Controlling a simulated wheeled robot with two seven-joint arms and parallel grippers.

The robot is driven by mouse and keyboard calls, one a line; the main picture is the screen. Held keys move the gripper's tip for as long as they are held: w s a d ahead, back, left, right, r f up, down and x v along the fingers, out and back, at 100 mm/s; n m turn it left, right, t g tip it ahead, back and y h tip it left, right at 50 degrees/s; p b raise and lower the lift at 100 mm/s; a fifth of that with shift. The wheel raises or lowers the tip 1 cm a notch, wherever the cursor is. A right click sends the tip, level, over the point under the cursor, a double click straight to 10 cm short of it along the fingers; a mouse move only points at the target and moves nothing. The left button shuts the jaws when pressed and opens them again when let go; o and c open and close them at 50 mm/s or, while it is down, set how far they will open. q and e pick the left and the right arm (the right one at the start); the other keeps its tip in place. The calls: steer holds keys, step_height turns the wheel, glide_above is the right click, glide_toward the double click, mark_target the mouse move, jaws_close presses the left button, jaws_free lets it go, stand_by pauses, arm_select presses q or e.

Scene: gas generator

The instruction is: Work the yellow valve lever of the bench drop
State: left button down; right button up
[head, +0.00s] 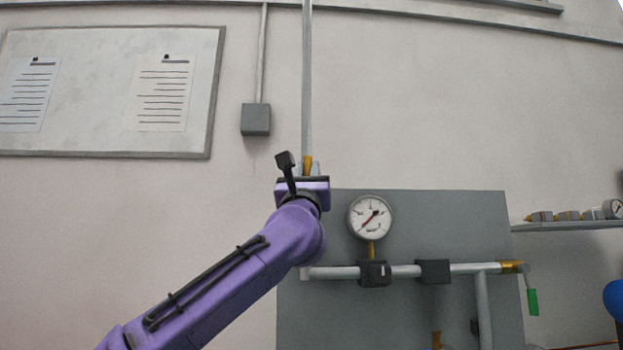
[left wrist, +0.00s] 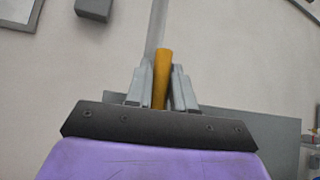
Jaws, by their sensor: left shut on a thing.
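The yellow valve lever (left wrist: 162,76) stands upright between the fingers of my left gripper (left wrist: 157,86) in the left wrist view. The fingers are shut on it. In the head view my left gripper (head: 309,168) is at the vertical grey pipe (head: 307,80), and only a bit of the yellow lever (head: 308,162) shows above my purple wrist. The valve body and the lower part of the lever are hidden behind my arm. My right gripper is in neither view.
A grey panel (head: 450,220) carries a round gauge (head: 370,218) and a horizontal pipe (head: 408,271) right of my wrist. A green-handled valve (head: 532,301) hangs at the pipe's right end. A shelf (head: 570,226) with fittings is at far right. A grey box (head: 256,120) is on the wall.

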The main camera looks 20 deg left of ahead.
arm_select(q)
steer(key=shift+a+r, duration=0.1)
steer(key=shift+a, duration=0.05)
steer(key=c, duration=1.1)
jaws_free()
